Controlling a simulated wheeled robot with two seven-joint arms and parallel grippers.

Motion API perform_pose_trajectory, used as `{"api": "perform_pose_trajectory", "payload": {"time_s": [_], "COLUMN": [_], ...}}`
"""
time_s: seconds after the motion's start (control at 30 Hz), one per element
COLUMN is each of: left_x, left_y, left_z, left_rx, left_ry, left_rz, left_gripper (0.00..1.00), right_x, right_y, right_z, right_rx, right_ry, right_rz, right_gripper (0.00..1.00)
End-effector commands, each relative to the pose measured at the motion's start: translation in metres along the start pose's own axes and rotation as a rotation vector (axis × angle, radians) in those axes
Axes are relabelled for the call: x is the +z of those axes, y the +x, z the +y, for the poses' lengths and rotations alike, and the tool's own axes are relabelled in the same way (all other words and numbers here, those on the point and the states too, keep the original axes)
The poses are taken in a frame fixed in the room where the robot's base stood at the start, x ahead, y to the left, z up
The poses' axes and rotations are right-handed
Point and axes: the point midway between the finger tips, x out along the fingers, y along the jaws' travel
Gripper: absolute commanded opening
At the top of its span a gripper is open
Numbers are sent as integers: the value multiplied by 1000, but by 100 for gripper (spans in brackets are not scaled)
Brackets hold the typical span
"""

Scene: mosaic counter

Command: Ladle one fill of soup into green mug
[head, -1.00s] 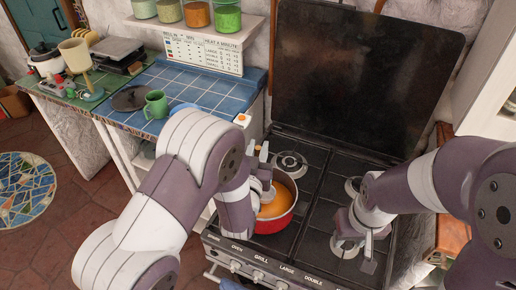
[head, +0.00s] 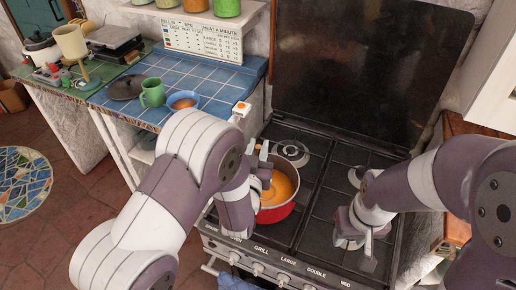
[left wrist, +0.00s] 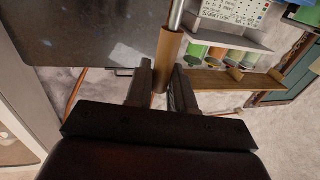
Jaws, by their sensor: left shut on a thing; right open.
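The green mug (head: 152,92) stands upright on the blue tiled counter. The red pot (head: 272,215) sits on the stove with orange soup (head: 282,187) in it. My left gripper (head: 262,162) is above the pot's left rim, partly hidden by my forearm. In the left wrist view it is shut on the ladle's brown handle (left wrist: 168,55), with a metal shaft beyond. The ladle's bowl is hidden, so I cannot tell whether it is in the soup. My right gripper (head: 362,242) is open and empty over the stove's right side.
A blue bowl (head: 184,107) with orange-brown contents sits right of the mug, and a dark round lid (head: 125,88) lies left of it. A small orange-topped block (head: 241,108) is at the counter's right edge. The dark stove lid (head: 360,70) stands raised behind the burners.

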Motion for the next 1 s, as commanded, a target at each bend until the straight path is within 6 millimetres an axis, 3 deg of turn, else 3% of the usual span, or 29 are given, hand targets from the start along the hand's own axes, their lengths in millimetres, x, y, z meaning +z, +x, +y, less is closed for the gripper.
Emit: {"api": "perform_pose_trajectory", "payload": {"time_s": [0.33, 1.0], "left_x": [-5, -80], "left_y": [0, 1], "left_z": [0, 0], "left_rx": [0, 0], "left_ry": [-1, -1], "left_rz": [3, 2], "left_gripper": [0, 0], "right_x": [0, -7], "right_y": [-3, -57], "right_z": [0, 0], "right_rx": [0, 0], "right_ry": [0, 0], "right_rz": [0, 0], "right_gripper": [43, 43]}}
